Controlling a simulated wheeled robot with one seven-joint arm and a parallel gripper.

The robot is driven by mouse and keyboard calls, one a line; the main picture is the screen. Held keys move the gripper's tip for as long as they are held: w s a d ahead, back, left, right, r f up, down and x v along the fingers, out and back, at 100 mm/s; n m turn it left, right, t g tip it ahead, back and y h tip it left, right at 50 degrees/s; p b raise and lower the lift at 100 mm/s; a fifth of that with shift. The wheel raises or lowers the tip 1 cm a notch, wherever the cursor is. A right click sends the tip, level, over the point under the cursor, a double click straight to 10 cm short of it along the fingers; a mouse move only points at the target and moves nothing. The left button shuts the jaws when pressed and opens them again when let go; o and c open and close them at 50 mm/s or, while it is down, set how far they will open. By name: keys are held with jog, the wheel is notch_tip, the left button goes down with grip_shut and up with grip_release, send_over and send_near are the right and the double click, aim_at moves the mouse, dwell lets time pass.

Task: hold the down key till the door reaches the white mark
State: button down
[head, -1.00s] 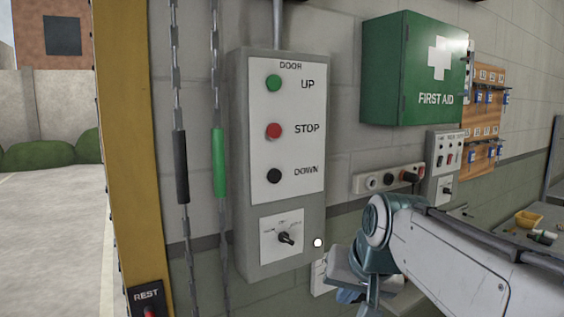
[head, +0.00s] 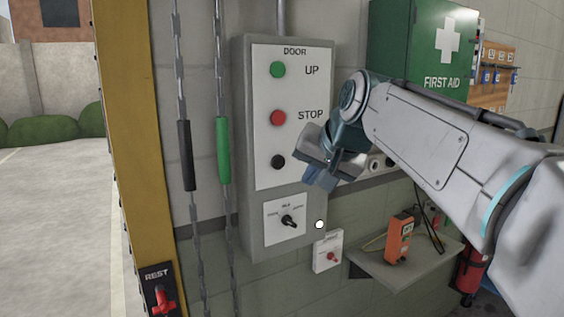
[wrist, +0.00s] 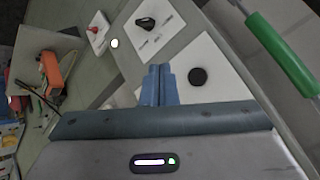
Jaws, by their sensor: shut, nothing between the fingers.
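The grey door control box (head: 310,215) hangs on the wall with a green UP button (head: 278,69), a red STOP button (head: 278,117) and a black DOWN button (head: 278,162). The DOWN button also shows in the wrist view (wrist: 198,76). My gripper (head: 317,178) is shut and empty, at the panel's right side and to the right of the DOWN button; it covers the DOWN label. In the wrist view its blue fingers (wrist: 158,84) are apart from the button in the picture. The door panel and its white mark cannot be made out; the doorway (head: 50,200) shows open ground outside.
A selector knob (head: 289,221) sits below the buttons. Chains with a black grip (head: 187,155) and a green grip (head: 223,150) hang left of the box. A first aid cabinet (head: 420,40), a small red-knob switch (head: 328,251) and a shelf (head: 405,265) are to the right.

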aim_at(280, 169)
jog(key=w+a+p, duration=0.1)
jog(key=w, duration=0.1)
jog(key=w+a+p, duration=0.1)
jog(key=w+a, duration=0.1)
jog(key=w+a+p, duration=0.1)
jog(key=w, duration=0.1)
jog(key=shift+w+a, duration=0.3)
jog(key=shift+w, duration=0.05)
jog(key=shift+w+p, duration=0.1)
jog(key=shift+p, duration=0.2)
dwell(1.6)
jog(key=shift+w+a, duration=0.2)
jog(key=shift+w+a+p, duration=0.2)
jog(key=shift+w+p, duration=0.1)
dwell(4.6)
